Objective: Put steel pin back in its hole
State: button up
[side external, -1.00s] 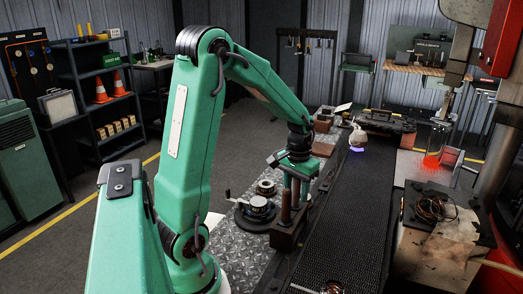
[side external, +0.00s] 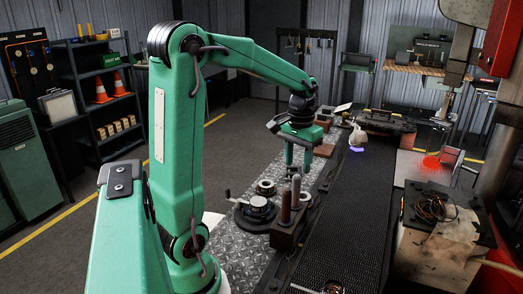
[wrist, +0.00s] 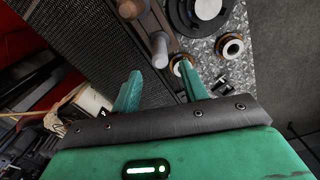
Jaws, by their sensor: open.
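The grey steel pin (side external: 296,192) stands upright in a dark brown block (side external: 283,240) beside the conveyor, next to a brown pin (side external: 284,208). Its base is too small to see clearly. My gripper (side external: 298,172) is open and empty, above and beyond the pins in the side view. In the wrist view, my gripper (wrist: 162,84) has its two green fingers apart. The steel pin (wrist: 159,48) lies just above the gap between them in that picture, and the brown pin (wrist: 130,8) is farther up.
Round moulds (side external: 256,211) sit on a dark turntable left of the block, on a checkered metal plate (side external: 232,268). The conveyor belt (side external: 345,220) runs along the right and carries a pale vessel (side external: 357,135). A cluttered metal box (side external: 435,245) stands farther right.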

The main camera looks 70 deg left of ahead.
jog(key=shift+r, duration=1.7)
jog(key=shift+s+d+r, duration=0.2)
jog(key=shift+d+r, duration=0.05)
jog(key=shift+d, duration=0.3)
jog(key=s+d+m+t, duration=0.5)
jog(key=s+d, duration=0.5)
jog(key=d, duration=0.5)
jog(key=shift+d+r+t, duration=0.15)
jog(key=shift+r+t, duration=0.05)
jog(key=shift+t, duration=0.1)
